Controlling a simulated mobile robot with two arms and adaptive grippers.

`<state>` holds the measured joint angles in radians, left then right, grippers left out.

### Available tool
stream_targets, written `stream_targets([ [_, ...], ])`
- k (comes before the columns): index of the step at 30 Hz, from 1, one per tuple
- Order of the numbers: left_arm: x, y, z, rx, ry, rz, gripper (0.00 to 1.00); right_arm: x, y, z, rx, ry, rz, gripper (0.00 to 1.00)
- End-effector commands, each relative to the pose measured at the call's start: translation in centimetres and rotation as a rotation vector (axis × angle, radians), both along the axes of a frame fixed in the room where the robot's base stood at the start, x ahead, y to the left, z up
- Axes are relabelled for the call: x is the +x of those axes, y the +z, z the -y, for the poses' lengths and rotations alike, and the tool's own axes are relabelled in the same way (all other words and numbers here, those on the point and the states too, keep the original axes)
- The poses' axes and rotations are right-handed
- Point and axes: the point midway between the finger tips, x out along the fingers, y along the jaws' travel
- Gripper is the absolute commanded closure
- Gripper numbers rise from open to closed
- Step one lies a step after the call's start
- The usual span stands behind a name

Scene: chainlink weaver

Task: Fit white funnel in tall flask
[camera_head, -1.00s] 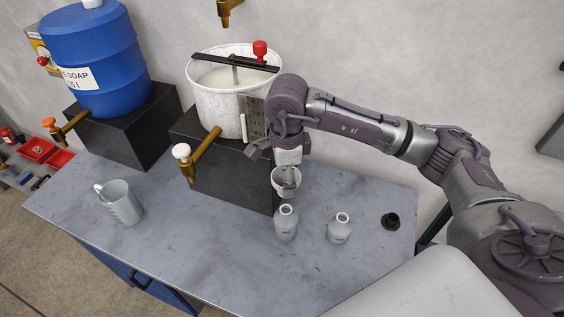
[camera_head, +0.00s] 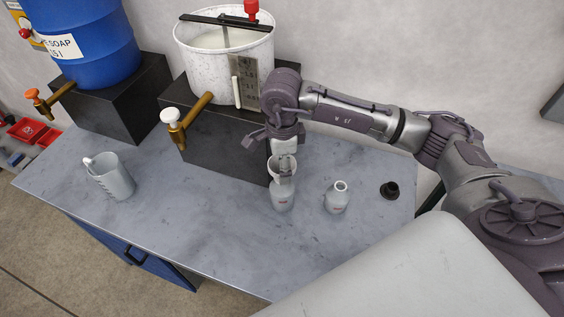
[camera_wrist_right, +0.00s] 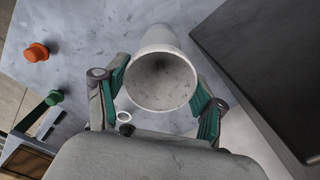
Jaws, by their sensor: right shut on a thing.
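The white funnel (camera_head: 273,166) is held in my right gripper (camera_head: 285,160), directly over the tall flask (camera_head: 281,196) in the head view. The flask stands upright on the bench. The funnel's lower end overlaps the flask's neck; I cannot tell whether its stem is inside. In the right wrist view, the funnel's open mouth (camera_wrist_right: 160,82) faces the camera between the green finger pads of my right gripper (camera_wrist_right: 163,90). A pale rounded body, probably the flask, shows partly behind it. My left gripper is not in view.
A shorter flask (camera_head: 336,198) and a black cap (camera_head: 389,190) stand to the right. A grey jug (camera_head: 111,176) stands at left. A dark block (camera_head: 215,140) with a white pot (camera_head: 225,75) and tap is close behind the gripper.

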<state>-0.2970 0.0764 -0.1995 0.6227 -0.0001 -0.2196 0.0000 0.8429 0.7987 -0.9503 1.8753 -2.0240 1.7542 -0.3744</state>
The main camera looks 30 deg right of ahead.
Motion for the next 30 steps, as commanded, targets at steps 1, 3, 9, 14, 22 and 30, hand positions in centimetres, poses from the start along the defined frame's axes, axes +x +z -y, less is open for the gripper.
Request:
stream_targets([
  [1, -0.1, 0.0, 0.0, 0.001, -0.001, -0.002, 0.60, 0.0, 0.1, 0.0, 0.000, 0.000, 0.000, 0.65],
  [3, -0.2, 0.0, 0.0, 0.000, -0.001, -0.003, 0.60, 0.0, 0.1, 0.0, 0.000, 0.000, 0.000, 0.65],
  [9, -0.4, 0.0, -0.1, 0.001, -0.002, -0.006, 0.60, 0.0, 0.1, 0.0, 0.000, 0.000, 0.000, 0.03],
  [14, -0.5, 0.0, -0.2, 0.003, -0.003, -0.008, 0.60, 0.0, 0.1, 0.0, -0.001, 0.000, 0.000, 0.02],
  [22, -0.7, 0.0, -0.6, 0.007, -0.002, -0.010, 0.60, 0.1, 0.7, 0.0, -0.001, 0.000, 0.002, 0.02],
  [30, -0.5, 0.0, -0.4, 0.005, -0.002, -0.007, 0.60, 0.1, 5.8, 0.0, 0.000, 0.000, 0.005, 0.02],
])
